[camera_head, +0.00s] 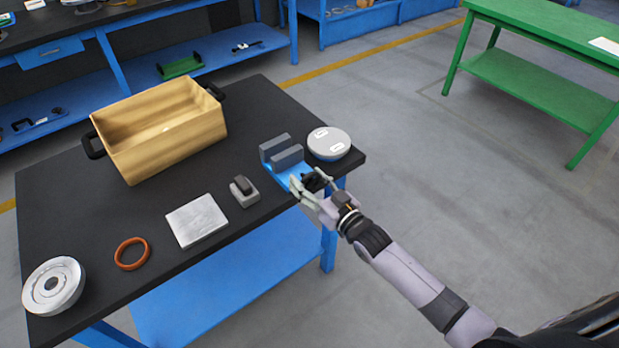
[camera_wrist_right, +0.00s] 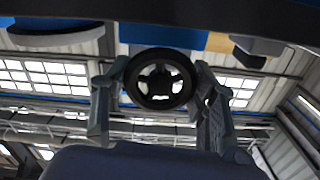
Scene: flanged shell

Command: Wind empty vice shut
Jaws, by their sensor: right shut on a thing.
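The vice (camera_head: 289,176) has a blue base and two grey jaws (camera_head: 281,150). It stands at the right front part of the black table, and I see nothing between its jaws, which have a narrow gap. Its black handwheel (camera_head: 314,181) faces the table's front edge and also shows in the right wrist view (camera_wrist_right: 160,80), round and spoked. My right gripper (camera_head: 312,188) is shut on the handwheel, with one finger at each side of its rim. The fingers partly hide the wheel in the head view. My left gripper is in neither view.
A round grey-white lidded part (camera_head: 328,143) stands close right of the vice. Left of it are a small grey block with a black top (camera_head: 244,191), a metal plate (camera_head: 197,221), an orange ring (camera_head: 132,253), a flanged shell (camera_head: 54,286) and a tan bin (camera_head: 160,130).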

